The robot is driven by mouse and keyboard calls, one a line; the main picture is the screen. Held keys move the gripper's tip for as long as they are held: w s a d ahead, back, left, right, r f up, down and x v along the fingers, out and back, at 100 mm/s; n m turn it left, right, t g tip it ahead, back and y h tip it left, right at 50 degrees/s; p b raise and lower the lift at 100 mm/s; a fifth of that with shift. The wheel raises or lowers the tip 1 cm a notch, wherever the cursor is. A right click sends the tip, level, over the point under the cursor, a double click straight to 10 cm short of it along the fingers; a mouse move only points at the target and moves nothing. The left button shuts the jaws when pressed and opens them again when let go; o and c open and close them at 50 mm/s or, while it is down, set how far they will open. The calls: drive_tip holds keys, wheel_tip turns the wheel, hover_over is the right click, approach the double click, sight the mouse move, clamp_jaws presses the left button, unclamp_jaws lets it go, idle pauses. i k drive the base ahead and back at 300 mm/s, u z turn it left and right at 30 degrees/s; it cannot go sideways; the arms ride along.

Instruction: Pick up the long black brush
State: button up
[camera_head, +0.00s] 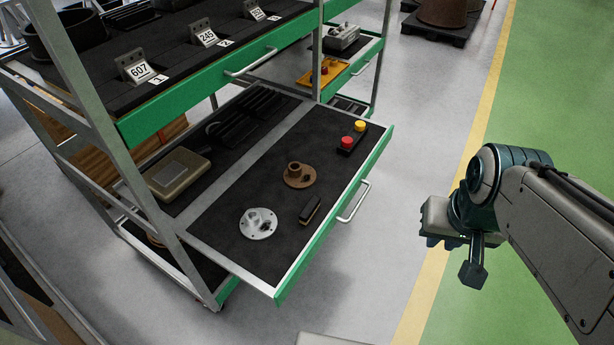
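A long black brush (310,210), a dark block with a yellowish strip along its lower edge, lies in the open drawer (284,282). It is near the drawer's front rim, right of a silver flanged part and below a brown one. My gripper (455,255) is at the right of the picture, over the floor and well apart from the drawer. It is seen at an angle and its fingers are not clear, so its opening cannot be told. Nothing is visibly held.
The drawer also holds a silver flange (258,224), a brown flange (298,175) and a button box with red and yellow buttons (352,138). Its handle (354,202) sticks out. A green-edged shelf (200,92) overhangs behind, with posts. The floor between drawer and arm is clear.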

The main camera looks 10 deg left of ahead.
sight(312, 205)
drive_tip(key=k, duration=0.65)
drive_tip(key=z, duration=0.5)
drive_tip(key=i, duration=1.1)
drive_tip(key=u, duration=0.65)
drive_tip(key=i, duration=0.45)
drive_tip(key=u, duration=0.55)
